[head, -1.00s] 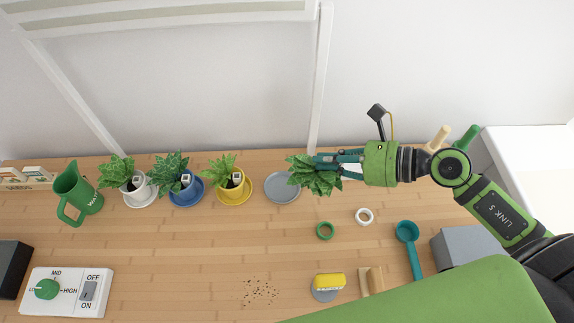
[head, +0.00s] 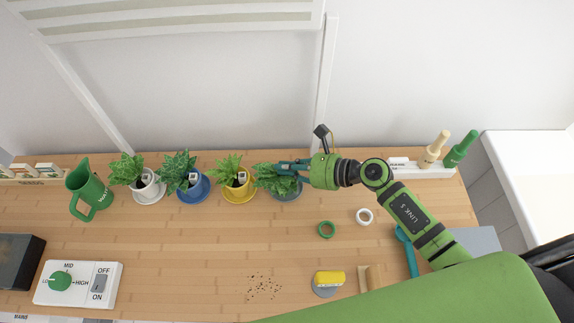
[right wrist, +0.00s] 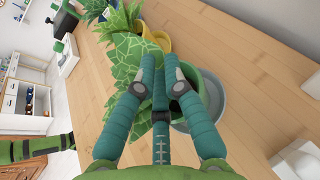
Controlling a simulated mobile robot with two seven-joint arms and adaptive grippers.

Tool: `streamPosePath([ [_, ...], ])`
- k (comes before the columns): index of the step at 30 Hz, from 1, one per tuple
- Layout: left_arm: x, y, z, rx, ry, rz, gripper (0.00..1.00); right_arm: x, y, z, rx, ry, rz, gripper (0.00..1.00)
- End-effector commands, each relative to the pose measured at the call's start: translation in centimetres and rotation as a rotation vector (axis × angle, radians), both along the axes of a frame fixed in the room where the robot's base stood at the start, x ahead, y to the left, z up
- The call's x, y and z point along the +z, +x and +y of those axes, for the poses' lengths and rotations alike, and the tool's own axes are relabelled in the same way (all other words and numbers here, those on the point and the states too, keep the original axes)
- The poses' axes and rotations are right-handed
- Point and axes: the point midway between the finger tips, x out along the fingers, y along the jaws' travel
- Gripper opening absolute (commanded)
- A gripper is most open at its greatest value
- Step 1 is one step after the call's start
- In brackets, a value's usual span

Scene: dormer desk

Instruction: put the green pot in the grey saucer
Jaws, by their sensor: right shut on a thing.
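The green pot (right wrist: 193,104) holds a leafy plant (head: 272,180), whose leaves hide most of the pot in the head view. My right gripper (head: 283,166) is shut on the pot's rim. In the right wrist view its fingers (right wrist: 160,82) are close together at the rim, beside the leaves. The grey saucer (head: 292,196) lies beneath the pot, and part of its rim also shows in the right wrist view (right wrist: 229,122). I cannot tell whether the pot touches the saucer. My left gripper is not in view.
Potted plants stand in a yellow saucer (head: 240,198), a blue saucer (head: 194,196) and a white saucer (head: 149,197) to the left. The middle front is mostly clear, with scattered crumbs (head: 264,287).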

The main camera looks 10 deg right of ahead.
Motion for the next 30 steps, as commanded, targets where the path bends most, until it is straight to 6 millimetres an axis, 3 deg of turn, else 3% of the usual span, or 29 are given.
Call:
streamPosePath([
  [8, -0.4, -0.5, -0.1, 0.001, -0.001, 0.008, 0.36, -0.3, 0.0, 0.0, -0.001, 0.001, -0.001, 0.00],
  [10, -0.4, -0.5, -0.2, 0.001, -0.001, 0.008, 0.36, -0.2, 0.0, 0.0, -0.001, 0.001, 0.000, 0.27],
  [11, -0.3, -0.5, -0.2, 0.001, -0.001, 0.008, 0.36, -0.2, 0.0, 0.0, 0.000, 0.001, 0.000, 0.35],
  [23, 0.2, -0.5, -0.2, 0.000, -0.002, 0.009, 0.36, 0.3, 0.0, 0.0, 0.000, 0.001, 0.000, 0.35],
  [30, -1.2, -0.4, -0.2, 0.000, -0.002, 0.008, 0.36, 1.2, -2.1, -3.3, 0.000, -0.005, 0.000, 0.35],
])
